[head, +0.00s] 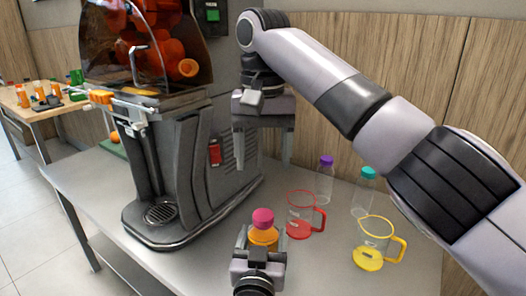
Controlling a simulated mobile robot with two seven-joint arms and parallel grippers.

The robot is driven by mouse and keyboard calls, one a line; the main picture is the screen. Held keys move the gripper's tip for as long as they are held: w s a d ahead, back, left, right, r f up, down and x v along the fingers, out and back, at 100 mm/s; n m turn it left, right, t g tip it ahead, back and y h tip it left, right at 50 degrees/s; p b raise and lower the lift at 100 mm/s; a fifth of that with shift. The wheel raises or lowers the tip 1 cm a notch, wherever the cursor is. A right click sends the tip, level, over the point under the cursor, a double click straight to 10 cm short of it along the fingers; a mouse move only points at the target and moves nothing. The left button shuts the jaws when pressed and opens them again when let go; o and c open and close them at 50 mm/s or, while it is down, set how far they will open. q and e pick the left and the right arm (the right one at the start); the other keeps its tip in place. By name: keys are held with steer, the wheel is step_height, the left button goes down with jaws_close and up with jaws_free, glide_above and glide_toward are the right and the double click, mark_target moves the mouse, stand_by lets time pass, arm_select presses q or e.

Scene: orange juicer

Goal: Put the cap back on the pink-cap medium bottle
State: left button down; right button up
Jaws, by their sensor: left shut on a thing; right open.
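The medium bottle (264,237), filled with orange juice, stands upright near the front of the grey table. The pink cap (262,217) sits at its top; I cannot tell whether it is screwed tight. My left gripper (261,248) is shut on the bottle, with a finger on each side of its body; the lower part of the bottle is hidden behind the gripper. My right gripper (263,158) is open and empty, pointing down, above and behind the bottle and apart from the cap.
A red-handled jug (301,215) stands just right of the bottle. A yellow-handled jug (370,245), a purple-capped bottle (325,180) and a green-capped bottle (364,192) stand farther right. The large orange juicer (185,150) stands left. A wooden table (45,112) with several items is behind it.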

arm_select(q)
jaws_free()
steer(key=s+p, duration=0.2)
steer(key=s, duration=0.5)
steer(key=shift+a, duration=0.45)
steer(key=shift+s, duration=0.15)
